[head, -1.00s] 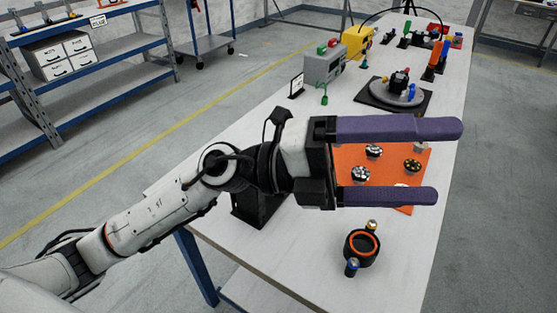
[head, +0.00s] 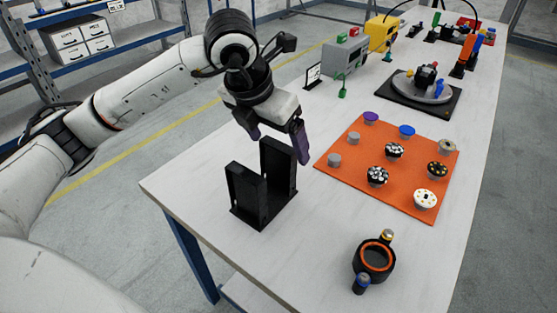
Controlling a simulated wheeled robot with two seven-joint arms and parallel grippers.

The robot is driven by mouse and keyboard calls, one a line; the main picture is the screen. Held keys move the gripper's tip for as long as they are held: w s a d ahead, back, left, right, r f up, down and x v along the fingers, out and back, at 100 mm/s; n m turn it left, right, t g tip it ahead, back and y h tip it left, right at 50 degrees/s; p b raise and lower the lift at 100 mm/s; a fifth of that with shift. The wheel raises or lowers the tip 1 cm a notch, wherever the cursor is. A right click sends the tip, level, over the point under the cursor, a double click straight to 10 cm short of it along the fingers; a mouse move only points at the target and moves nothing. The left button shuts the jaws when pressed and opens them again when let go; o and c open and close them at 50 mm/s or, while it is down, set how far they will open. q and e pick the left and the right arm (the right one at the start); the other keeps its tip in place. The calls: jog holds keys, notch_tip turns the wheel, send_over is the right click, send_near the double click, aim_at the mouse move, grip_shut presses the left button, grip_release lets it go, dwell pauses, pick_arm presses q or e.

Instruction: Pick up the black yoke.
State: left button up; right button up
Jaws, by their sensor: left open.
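The black yoke (head: 245,192) is an upright U-shaped bracket with two tall plates on a base. It stands on the white table near its left edge. My left gripper (head: 279,148) is open with its purple fingers pointing down, above and around the top of the yoke's farther plate. One finger shows to the left of that plate and the other to its right. I cannot tell whether the fingers touch it. My right gripper is not in view.
A black can with an orange ring (head: 373,258) stands at the table's near end. An orange mat (head: 340,178) with several round pieces lies right of the yoke. A grey turntable (head: 427,88) and a grey box (head: 346,60) stand farther back. The table between yoke and can is clear.

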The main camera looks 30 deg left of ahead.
aim_at(279, 148)
pick_arm(q)
jog(key=x, duration=0.3)
jog(key=shift+f, duration=0.25)
jog(key=shift+a+x, duration=0.2)
jog(key=shift+x, duration=1.2)
jog(key=shift+a+x, duration=0.15)
jog(key=shift+x, duration=1.2)
jog(key=shift+s, duration=0.1)
jog(key=c, duration=1.2)
